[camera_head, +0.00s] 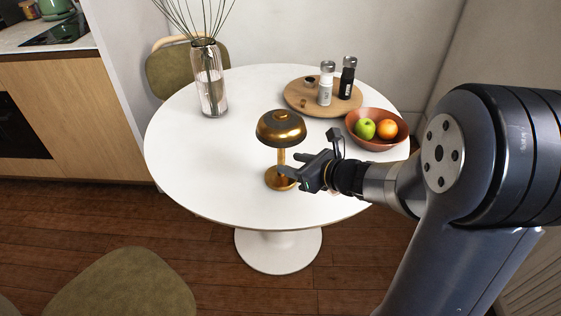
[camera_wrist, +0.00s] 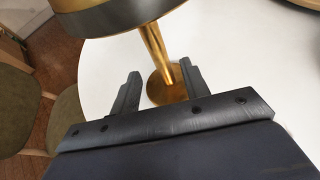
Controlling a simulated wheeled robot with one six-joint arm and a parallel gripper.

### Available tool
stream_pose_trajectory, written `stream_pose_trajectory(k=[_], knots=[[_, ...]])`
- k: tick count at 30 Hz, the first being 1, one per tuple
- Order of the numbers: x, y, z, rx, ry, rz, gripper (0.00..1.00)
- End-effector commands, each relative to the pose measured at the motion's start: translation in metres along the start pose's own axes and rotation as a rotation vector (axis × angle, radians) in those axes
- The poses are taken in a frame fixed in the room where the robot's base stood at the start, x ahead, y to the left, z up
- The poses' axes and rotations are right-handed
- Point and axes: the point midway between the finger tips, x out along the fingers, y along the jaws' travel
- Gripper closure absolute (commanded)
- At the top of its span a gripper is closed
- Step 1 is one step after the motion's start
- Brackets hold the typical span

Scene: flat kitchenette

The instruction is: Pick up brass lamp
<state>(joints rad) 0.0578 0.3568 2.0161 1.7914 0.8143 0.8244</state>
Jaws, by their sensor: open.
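The brass lamp (camera_head: 281,130) stands upright on the white round table (camera_head: 215,165), near its front middle. It has a domed shade, a thin stem and a round base. My gripper (camera_head: 284,168) comes in from the right at stem height, below the shade. In the wrist view, the lamp (camera_wrist: 156,45) shows its stem and base just beyond my open fingers (camera_wrist: 158,88), roughly in line with the gap between them. The shade fills the upper left there, its top cut off. I cannot tell whether a finger touches the stem.
A glass vase with stems (camera_head: 210,80) stands at the back left. A round wooden board (camera_head: 295,97) holds a white shaker (camera_head: 325,85) and a black shaker (camera_head: 347,78). A terracotta bowl (camera_head: 378,144) with fruit sits right, close behind my arm. The table's left side is clear.

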Motion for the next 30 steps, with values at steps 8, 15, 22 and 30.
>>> stream_pose_trajectory(k=[8, 15, 22, 30], knots=[[0.039, -0.002, 0.000, -0.002, 0.000, 0.004, 0.56], [0.052, -0.002, 0.001, -0.001, 0.000, 0.001, 0.56], [0.051, -0.002, 0.001, 0.000, 0.000, 0.000, 0.64], [0.051, -0.002, 0.001, 0.000, 0.000, 0.000, 0.86]])
